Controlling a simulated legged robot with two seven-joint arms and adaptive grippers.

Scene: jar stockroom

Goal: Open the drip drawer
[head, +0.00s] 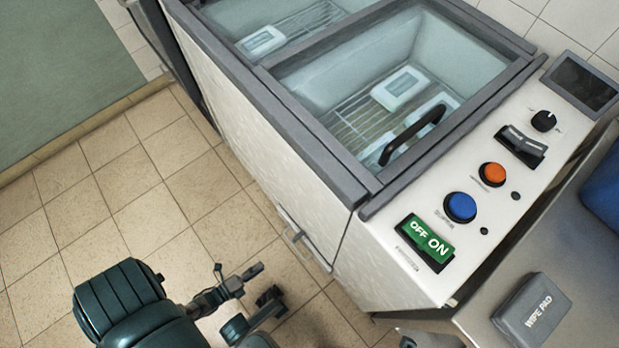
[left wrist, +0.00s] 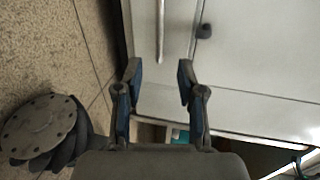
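The drip drawer front seems to be the white panel low on the side of the glass-topped cabinet (head: 240,125); it looks flush. Its metal bar handle (head: 296,232) stands out from the panel. A dark teal piece at the bottom edge may be my right gripper, mostly cut off.
The control panel carries a green OFF/ON switch (head: 425,242), a blue button (head: 460,207), an orange button (head: 492,174) and a black knob (head: 543,120). Tiled floor (head: 190,190) left of the cabinet is clear.

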